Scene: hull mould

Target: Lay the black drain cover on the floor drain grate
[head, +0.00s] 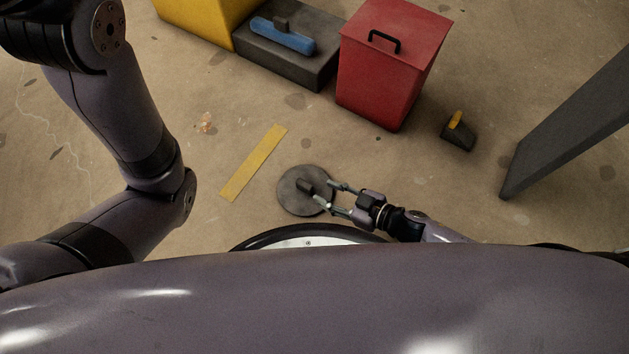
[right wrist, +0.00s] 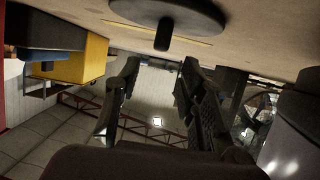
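The black drain cover (head: 292,201) is a dark round disc with a short knob handle (head: 305,186) near its middle. It lies flat at floor level in front of my base. It also shows upside down at the top of the right wrist view (right wrist: 185,14), knob (right wrist: 163,35) pointing down. My right gripper (head: 328,194) reaches in from the right, over the cover's right side. Its two fingers (right wrist: 157,68) are apart and empty, with the knob just beyond their tips. No drain grate shows; I cannot tell whether one is under the cover. My left gripper is out of view.
A yellow strip (head: 254,162) lies on the floor left of the cover. A red lidded bin (head: 385,75), a dark box (head: 287,68) with a blue tool and a yellow box (head: 205,18) stand behind. A small dark block (head: 458,135) and a grey post (head: 570,120) are right.

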